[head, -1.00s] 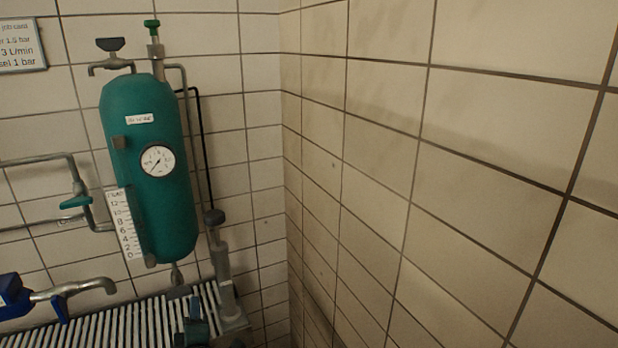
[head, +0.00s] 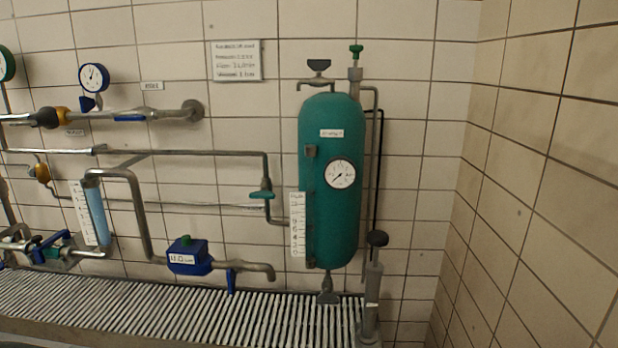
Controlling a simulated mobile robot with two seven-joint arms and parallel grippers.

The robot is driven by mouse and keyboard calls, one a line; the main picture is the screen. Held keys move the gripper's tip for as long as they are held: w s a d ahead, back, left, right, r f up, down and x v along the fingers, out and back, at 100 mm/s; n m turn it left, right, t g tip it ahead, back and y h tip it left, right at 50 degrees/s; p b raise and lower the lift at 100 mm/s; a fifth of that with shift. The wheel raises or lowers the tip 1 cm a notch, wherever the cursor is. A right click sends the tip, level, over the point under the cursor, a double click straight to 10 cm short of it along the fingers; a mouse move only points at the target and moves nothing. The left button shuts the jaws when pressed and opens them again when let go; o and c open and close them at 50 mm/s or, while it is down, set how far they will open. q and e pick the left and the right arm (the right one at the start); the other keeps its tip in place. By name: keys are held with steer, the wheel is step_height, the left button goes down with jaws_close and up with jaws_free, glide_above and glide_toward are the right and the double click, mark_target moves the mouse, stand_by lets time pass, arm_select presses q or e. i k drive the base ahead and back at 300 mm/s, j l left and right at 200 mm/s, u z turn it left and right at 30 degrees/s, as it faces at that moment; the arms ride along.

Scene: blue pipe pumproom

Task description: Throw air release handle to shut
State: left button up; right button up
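A green pressure vessel (head: 330,230) hangs upright on the tiled wall, right of centre in the head view. On its top left is a short bent spout pipe with a dark handle (head: 319,65) above it, which looks like the air release handle. The handle's wide side faces me; I cannot tell from this whether it is open or shut. Beside it stands a fitting with a green knob (head: 356,50). A round gauge (head: 340,174) sits on the vessel's front. Neither of my grippers is in view.
A slatted grate (head: 200,312) runs below. A hand pump (head: 373,290) stands right of the vessel. At left are pipes, a blue water meter (head: 188,257), a blue-rimmed gauge (head: 93,78) and a green-handled valve (head: 262,195). A sign (head: 237,61) hangs above. The right wall is bare.

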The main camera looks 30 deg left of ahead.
mark_target(315, 64)
steer(key=u, duration=1.2)
steer(key=j+u, duration=0.1)
steer(key=j, duration=0.3)
steer(key=i, duration=0.05)
